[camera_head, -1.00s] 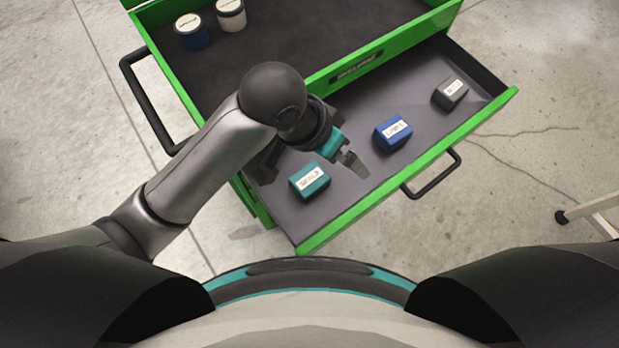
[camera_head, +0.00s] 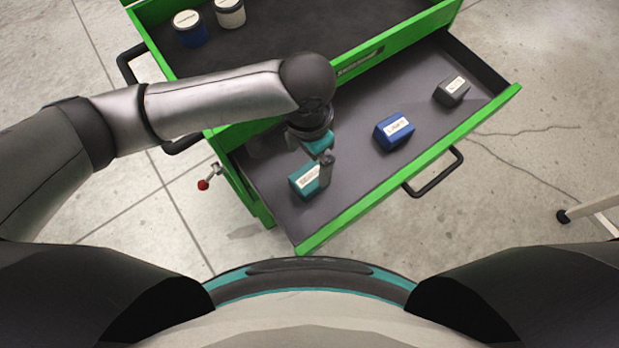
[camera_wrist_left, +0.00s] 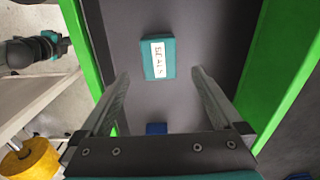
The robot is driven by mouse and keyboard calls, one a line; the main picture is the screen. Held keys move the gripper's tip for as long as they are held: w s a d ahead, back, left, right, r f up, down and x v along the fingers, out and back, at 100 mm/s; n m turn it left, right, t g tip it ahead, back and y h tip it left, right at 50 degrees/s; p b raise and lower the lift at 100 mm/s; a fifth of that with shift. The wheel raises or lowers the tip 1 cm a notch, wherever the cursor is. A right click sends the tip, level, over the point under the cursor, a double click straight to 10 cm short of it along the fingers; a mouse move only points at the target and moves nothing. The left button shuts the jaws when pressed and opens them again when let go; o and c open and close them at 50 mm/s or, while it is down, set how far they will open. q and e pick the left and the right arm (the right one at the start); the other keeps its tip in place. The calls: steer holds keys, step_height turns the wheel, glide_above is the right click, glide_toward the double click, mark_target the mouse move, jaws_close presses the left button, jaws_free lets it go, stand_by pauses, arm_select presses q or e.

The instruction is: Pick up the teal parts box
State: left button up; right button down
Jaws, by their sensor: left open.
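The teal parts box (camera_head: 303,182), with a white label, lies in the open drawer (camera_head: 440,65) near its left end. In the left wrist view the teal box (camera_wrist_left: 170,60) lies on the drawer floor, its label reading SEALS. My left gripper (camera_head: 318,162) is open over the box, with one finger in front of the box's right side in the head view. In the left wrist view the fingers (camera_wrist_left: 160,74) stand apart on either side of the box, with gaps on both sides.
A blue box (camera_head: 394,132) and a dark grey box (camera_head: 452,92) lie farther right in the drawer. The green drawer front (camera_head: 350,215) has a black handle (camera_head: 435,175). Two lidded jars (camera_head: 190,30) (camera_head: 230,13) stand on the cabinet top. A red-knobbed lever (camera_head: 204,184) is at the cabinet's left.

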mark_target(310, 176)
arm_select(q)
steer(key=f+b, duration=0.2)
steer(key=f, duration=0.7)
steer(key=shift+d+f, duration=0.1)
steer(key=shift+d, duration=0.1)
steer(key=c, duration=1.4)
steer(key=shift+w, duration=0.1)
